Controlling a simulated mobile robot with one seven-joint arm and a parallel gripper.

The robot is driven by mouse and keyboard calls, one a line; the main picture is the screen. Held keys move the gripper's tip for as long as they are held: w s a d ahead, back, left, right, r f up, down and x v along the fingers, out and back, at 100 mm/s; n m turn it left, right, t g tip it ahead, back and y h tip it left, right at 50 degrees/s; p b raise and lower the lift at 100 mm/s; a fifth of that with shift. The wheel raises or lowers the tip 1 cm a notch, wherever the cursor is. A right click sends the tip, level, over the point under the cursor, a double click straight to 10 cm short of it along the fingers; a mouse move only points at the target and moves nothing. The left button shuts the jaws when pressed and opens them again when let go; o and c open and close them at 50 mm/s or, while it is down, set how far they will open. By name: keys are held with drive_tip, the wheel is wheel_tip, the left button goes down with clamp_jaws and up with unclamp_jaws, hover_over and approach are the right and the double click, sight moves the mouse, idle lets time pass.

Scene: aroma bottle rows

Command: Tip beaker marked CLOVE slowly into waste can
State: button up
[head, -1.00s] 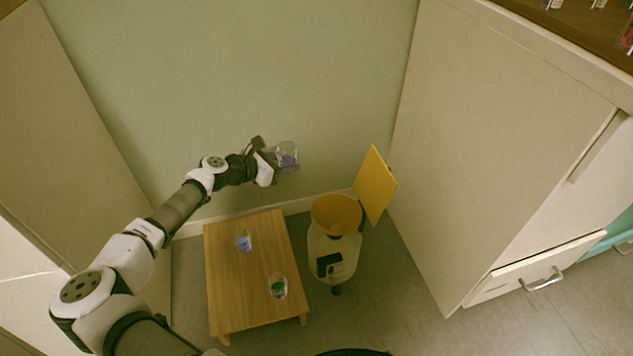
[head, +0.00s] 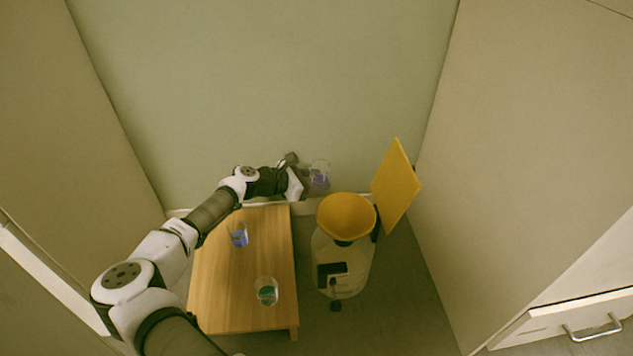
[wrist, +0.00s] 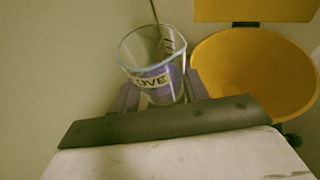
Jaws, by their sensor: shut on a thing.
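My gripper (head: 303,181) is shut on a clear glass beaker (head: 319,176) with purple contents. In the wrist view the beaker (wrist: 155,62) shows a label with the letters "OVE"; the rest of the label is hidden. The beaker looks about upright, held up beside the waste can, to its left and behind it in the head view. The waste can (head: 341,257) has a pale body and a yellow funnel-like top (head: 346,214), with its yellow lid (head: 396,186) standing open. In the wrist view the yellow opening (wrist: 258,75) is right of the beaker, apart from it.
A low wooden table (head: 218,290) stands left of the can. It bears a beaker with blue contents (head: 238,236) and one with green contents (head: 267,291). A wall is behind, and a cabinet (head: 510,170) stands on the right.

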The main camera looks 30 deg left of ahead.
sight(326, 180)
drive_tip(key=shift+s+d+r+m+y+p, duration=0.1)
drive_tip(key=shift+d+r+m+y+p, duration=0.15)
drive_tip(key=shift+r+p, duration=0.25)
drive_tip(key=shift+s+d+r+m+y+p, duration=0.1)
drive_tip(key=shift+d+r+m+y+p, duration=0.05)
drive_tip(key=shift+r+m+p, duration=0.3)
drive_tip(key=shift+s+d+f+m+t+y, duration=0.3)
drive_tip(key=shift+d+f+m+y, duration=0.1)
drive_tip(key=shift+d+m, duration=0.2)
drive_tip(key=shift+s+d+r+m+t+y+p, duration=0.3)
drive_tip(key=shift+d+r+m+y, duration=0.1)
drive_tip(key=shift+d+m, duration=0.15)
drive_tip(key=shift+s+d+r+m+t+y+p, duration=0.2)
drive_tip(key=shift+d+r+m+t+y, duration=0.15)
drive_tip(key=shift+m, duration=0.3)
drive_tip(key=shift+d+r+m+y, duration=0.1)
drive_tip(key=shift+r+m+y, duration=0.15)
drive_tip(key=shift+m, duration=0.15)
drive_tip(key=shift+f+m+t+b, duration=0.15)
drive_tip(key=shift+m+t+b, duration=0.15)
drive_tip(key=shift+b, duration=0.25)
drive_tip(key=shift+f+m+y+b, duration=0.15)
drive_tip(key=shift+m+y+b, duration=0.25)
drive_tip(key=shift+b, duration=0.2)
drive_tip(key=shift+r+m+t+b, duration=0.35)
drive_tip(key=shift+m+t, duration=0.1)
drive_tip(key=shift+m, duration=0.15)
drive_tip(key=shift+f+y, duration=0.1)
drive_tip(key=shift+y, duration=0.2)
